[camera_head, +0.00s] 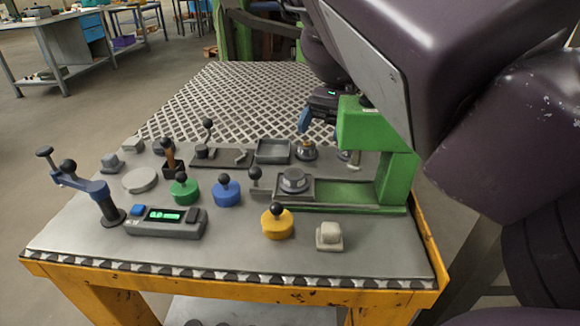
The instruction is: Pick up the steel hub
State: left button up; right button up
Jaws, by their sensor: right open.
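Several round metal pieces could be the steel hub, and I cannot tell for sure which one is. A dark stepped piece with a brassy band (306,151) stands behind the green press (397,180), beside a grey tray. A round grey metal piece (293,181) sits in the square holder on the press's bed. Another pale metal piece (346,156) is partly hidden by the press. My right gripper (315,119) is open and points down above the brassy-banded piece, apart from it. One blue finger shows; the press hides part of the gripper. My left gripper is out of view.
The yellow-edged bench (190,248) also holds knobbed green (184,189), blue (227,192) and yellow (277,223) pieces, a display box (165,222), a blue lever tool (86,185) and a grey tray (272,151). The press stands close by my right arm. The front strip is mostly clear.

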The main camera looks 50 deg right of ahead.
aim_at(295, 173)
jog(key=a+p, duration=0.2)
jog(key=a, duration=0.1)
jog(key=shift+s+a+f, duration=0.1)
jog(key=shift+s, duration=0.25)
jog(key=shift+f+x, duration=0.25)
jog(key=shift+x, duration=1.25)
jog(key=shift+a+f, duration=0.2)
jog(key=b+x, duration=0.1)
jog(key=x, duration=0.3)
jog(key=shift+r+b, duration=0.1)
jog(key=shift+b, duration=0.2)
jog(key=shift+s+a, duration=0.1)
jog(key=shift+a, duration=0.2)
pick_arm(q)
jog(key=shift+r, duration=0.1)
pick_arm(e)
jog(key=c, duration=0.9)
